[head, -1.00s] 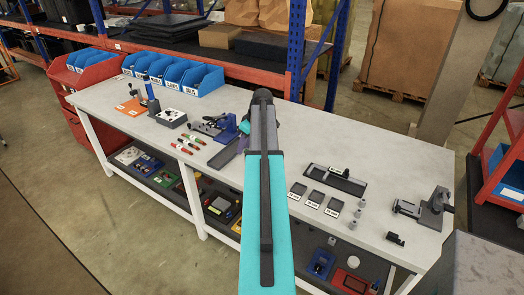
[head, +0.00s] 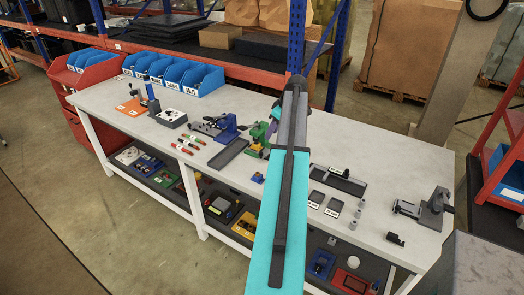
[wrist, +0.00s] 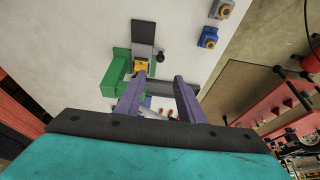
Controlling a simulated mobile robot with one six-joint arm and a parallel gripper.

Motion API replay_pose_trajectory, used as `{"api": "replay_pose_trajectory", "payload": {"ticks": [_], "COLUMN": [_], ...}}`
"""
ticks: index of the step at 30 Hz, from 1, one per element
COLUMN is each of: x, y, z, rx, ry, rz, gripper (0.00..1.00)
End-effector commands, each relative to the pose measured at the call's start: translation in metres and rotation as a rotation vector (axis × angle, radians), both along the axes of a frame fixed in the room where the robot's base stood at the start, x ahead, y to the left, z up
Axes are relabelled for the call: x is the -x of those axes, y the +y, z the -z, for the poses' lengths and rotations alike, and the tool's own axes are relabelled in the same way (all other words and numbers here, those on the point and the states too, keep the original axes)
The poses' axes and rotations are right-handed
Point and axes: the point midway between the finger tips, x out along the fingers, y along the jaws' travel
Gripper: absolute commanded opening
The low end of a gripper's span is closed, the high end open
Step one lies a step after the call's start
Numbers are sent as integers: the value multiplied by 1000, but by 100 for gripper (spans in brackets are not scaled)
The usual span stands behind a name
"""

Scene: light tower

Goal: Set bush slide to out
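A green fixture (wrist: 121,68) stands on the bench in the wrist view, with a yellow part (wrist: 144,66), a dark grey plate (wrist: 143,30) and a black round knob (wrist: 160,57). I cannot tell for sure which part is the bush slide. The fixture also shows in the head view (head: 258,131), just left of my arm. My gripper (wrist: 160,82) has purple fingers spread apart, with nothing clearly held. Its fingers are close to the fixture's near side; I cannot tell whether they touch it. In the head view my arm mostly hides the gripper.
A blue fixture (head: 226,128) and a dark empty tray (head: 229,153) lie left of the green fixture. A black rail holder (head: 340,180) and a grey clamp (head: 425,210) stand to the right. Blue bins line the back left.

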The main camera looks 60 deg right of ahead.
Motion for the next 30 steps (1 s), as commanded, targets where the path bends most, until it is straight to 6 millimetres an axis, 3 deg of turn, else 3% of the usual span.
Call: {"api": "replay_pose_trajectory", "payload": {"ticks": [8, 30], "x": [-9, -41], "y": [1, 0], "z": [19, 95], "rx": [-2, -3], "ry": [1, 1], "rz": [-1, -1], "gripper": [35, 35]}}
